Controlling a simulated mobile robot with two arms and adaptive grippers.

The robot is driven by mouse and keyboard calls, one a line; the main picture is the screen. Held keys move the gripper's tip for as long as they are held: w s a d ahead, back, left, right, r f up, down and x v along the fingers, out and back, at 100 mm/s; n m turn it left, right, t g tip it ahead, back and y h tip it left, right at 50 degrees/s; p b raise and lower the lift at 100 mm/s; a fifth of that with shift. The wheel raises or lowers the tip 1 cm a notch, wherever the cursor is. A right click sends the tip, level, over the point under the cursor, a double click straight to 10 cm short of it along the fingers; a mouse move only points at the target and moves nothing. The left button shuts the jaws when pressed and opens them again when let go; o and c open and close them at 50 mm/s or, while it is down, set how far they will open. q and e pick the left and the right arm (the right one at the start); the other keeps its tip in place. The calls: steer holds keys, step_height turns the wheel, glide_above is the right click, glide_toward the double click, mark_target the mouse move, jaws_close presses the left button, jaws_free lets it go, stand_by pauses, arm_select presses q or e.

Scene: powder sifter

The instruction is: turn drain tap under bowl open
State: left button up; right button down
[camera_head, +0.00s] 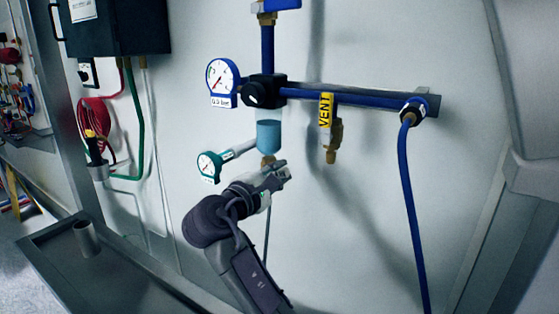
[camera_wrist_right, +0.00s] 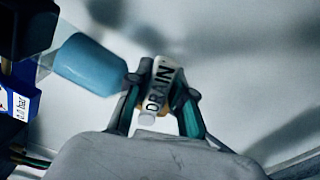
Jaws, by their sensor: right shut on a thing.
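The blue translucent bowl (camera_head: 269,137) hangs under the black regulator body (camera_head: 265,92). It also shows in the right wrist view (camera_wrist_right: 90,65). The brass drain fitting (camera_head: 267,161) sits at the bottom of the bowl. In the right wrist view a white tag reading DRAIN (camera_wrist_right: 159,84) marks the drain tap, between my fingers. My right gripper (camera_head: 277,177) is just below the bowl and shut on the drain tap; it also fills the lower wrist view (camera_wrist_right: 158,102). The fingers hide part of the tap, and I cannot tell how far it is turned. My left gripper is not in view.
A blue-rimmed gauge (camera_head: 222,81) and a green-rimmed gauge (camera_head: 208,166) are left of the bowl. A yellow VENT tag (camera_head: 326,110) hangs right of it. A blue hose (camera_head: 409,210) drops at the right. A grey bench (camera_head: 125,270) lies below left.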

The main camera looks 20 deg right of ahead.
steer(key=shift+w+r+n+p, duration=0.1)
steer(key=shift+r+n+p, duration=0.25)
steer(key=shift+n+p, duration=0.3)
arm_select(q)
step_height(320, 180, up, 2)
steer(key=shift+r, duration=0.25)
arm_select(e)
steer(key=shift+f, duration=0.1)
steer(key=c, duration=1)
jaws_free()
steer(key=v, duration=0.7)
steer(key=shift+a, duration=0.25)
